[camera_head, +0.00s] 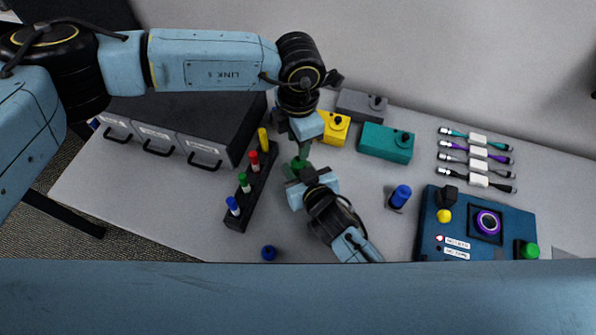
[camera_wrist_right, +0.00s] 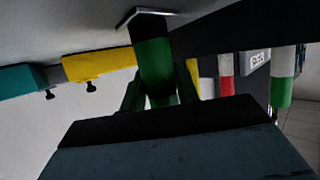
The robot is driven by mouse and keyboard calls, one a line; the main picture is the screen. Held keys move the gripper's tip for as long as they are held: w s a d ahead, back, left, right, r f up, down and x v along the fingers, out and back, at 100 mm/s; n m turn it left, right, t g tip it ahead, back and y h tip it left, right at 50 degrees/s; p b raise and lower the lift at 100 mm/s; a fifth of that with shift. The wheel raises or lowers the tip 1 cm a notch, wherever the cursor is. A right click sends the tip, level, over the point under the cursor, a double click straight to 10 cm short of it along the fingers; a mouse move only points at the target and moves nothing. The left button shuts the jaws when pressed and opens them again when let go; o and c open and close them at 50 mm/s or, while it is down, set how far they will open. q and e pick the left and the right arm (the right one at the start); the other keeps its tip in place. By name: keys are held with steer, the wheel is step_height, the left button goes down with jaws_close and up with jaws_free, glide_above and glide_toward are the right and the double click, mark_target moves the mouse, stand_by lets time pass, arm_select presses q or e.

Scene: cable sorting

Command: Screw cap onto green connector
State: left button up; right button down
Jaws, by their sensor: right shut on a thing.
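A green cylindrical part (camera_head: 299,164) is between my two grippers in the head view. I cannot tell cap from connector body there. My right gripper (camera_head: 305,177) comes from below and is shut on the green part. My left gripper (camera_head: 304,143) points down right above it; its fingertips are close to the part, and whether they are closed is unclear. A green-topped connector (camera_head: 244,183) stands in the black rack (camera_head: 236,221).
The rack also holds blue, red and yellow pieces. Grey drawers (camera_head: 160,138) stand left. Yellow (camera_head: 336,128) and teal (camera_head: 386,143) boxes are behind. A blue cylinder (camera_head: 401,195), blue panel (camera_head: 464,214) and several cables (camera_head: 476,150) are right. A blue cap (camera_head: 269,253) lies in front.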

mark_target(298, 159)
arm_select(q)
steer(key=shift+r, duration=0.2)
steer(key=shift+f, duration=4.05)
steer(key=shift+c, duration=0.2)
jaws_close()
steer(key=m, duration=0.3)
